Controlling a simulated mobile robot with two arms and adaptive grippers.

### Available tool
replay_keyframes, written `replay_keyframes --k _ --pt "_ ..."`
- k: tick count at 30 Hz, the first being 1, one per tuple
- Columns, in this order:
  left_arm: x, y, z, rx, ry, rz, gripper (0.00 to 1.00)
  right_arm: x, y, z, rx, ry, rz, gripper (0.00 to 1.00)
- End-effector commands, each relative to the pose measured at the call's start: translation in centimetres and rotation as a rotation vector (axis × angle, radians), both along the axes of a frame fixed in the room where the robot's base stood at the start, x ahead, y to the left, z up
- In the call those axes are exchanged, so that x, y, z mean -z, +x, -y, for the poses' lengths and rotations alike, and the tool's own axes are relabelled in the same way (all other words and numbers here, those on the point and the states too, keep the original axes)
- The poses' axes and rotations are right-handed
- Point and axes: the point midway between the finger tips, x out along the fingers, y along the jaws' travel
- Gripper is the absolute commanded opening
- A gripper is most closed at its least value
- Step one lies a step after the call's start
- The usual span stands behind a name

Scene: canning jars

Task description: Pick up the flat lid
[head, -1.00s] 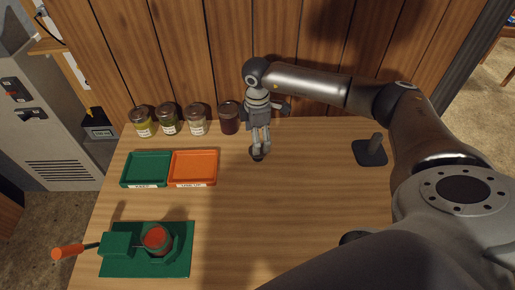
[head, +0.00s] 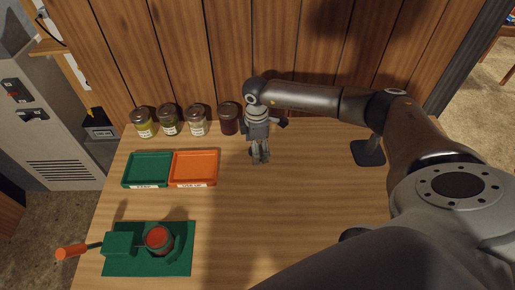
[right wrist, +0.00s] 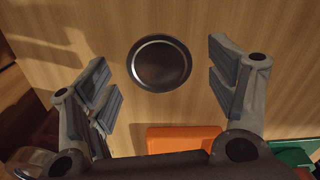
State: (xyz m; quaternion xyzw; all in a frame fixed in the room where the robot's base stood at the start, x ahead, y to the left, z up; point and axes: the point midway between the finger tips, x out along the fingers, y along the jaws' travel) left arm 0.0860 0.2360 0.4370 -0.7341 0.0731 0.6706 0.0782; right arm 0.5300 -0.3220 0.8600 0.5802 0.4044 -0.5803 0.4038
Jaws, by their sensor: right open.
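The flat lid (right wrist: 160,62) is a dark round disc with a shiny rim, lying flat on the wooden table in the right wrist view. My right gripper (right wrist: 161,84) is open and empty, its fingers on either side of the lid in the picture, apart from it. In the head view my right gripper (head: 260,160) points down over the table near the back, just right of the dark red jar. The lid is hidden behind it there. My left gripper is not in view.
Several filled jars (head: 197,121) stand along the back wall. A green tray (head: 147,184) and an orange tray (head: 195,184) lie left of my gripper. A green fixture (head: 175,263) holding a red-topped jar (head: 157,238) is front left. A dark stand (head: 368,153) is right. The table's middle is clear.

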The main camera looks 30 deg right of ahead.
Motion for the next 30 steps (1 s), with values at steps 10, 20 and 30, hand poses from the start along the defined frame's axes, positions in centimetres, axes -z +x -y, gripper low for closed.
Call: replay_keyframes --k 10,20,30 --pt "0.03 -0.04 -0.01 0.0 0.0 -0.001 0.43 0.09 0.03 -0.01 0.0 0.0 0.0 0.77" --pt "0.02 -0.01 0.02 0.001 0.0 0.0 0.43 0.08 0.02 -0.02 -0.001 0.0 0.0 0.45" --pt "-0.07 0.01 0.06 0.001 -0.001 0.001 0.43 -0.17 0.04 0.0 -0.001 0.0 0.001 0.45"
